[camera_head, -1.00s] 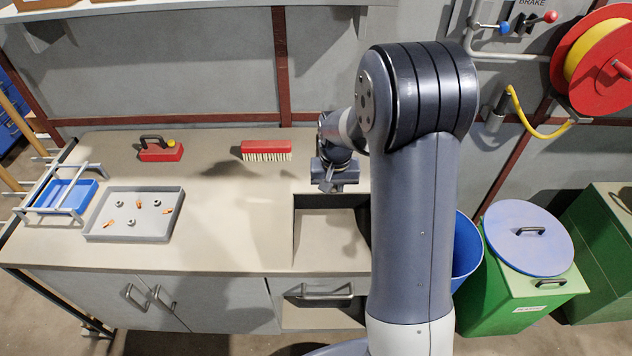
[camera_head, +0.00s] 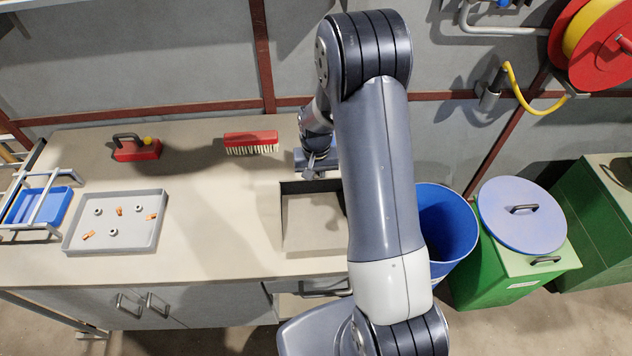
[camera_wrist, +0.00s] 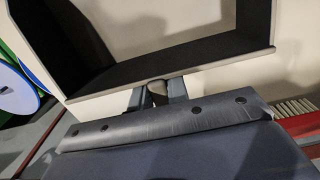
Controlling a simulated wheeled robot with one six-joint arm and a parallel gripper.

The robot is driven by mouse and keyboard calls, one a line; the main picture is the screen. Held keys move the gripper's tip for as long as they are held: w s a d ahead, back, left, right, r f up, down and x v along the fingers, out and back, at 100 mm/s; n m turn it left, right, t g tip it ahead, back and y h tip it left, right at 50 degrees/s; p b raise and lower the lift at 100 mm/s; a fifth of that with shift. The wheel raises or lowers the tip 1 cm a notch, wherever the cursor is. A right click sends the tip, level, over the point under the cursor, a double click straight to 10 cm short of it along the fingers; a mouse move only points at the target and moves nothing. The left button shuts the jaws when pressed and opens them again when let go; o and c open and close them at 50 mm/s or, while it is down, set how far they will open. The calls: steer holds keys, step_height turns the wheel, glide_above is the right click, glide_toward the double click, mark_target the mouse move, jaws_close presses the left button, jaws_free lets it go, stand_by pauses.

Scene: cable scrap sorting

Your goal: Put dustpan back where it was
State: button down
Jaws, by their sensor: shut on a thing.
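The dustpan (camera_head: 310,222) appears as a dark-walled, three-sided pan with a pale floor, flat at the bench's front edge, its open side towards the front. In the wrist view its dark wall (camera_wrist: 205,58) with a thin pale rim crosses the upper part. My gripper (camera_head: 317,172) is at the middle of its back wall. In the wrist view the fingers (camera_wrist: 157,92) are closed around a small grey-brown part there, apparently the handle. The fingers hide most of that part. Whether the pan rests on the bench or hangs just above it, I cannot tell.
A red brush (camera_head: 251,142) and a red block tool (camera_head: 137,150) stand at the bench's back. A grey tray (camera_head: 153,203) with small scraps and a blue tray in a rack (camera_head: 50,207) lie left. A blue bin (camera_head: 447,225) and a green bin (camera_head: 515,270) stand right.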

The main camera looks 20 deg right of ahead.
mark_target(317, 192)
steer(key=shift+f, duration=1.3)
steer(key=shift+f, duration=0.15)
steer(key=c, duration=1.4)
jaws_free()
steer(key=shift+o, duration=0.2)
step_height(317, 192, up, 12)
steer(key=shift+r+b, duration=0.2)
steer(key=shift+b, duration=0.8)
steer(key=shift+f, duration=0.1)
step_height(317, 192, down, 12)
steer(key=shift+f+p, duration=0.1)
steer(key=shift+p, duration=0.95)
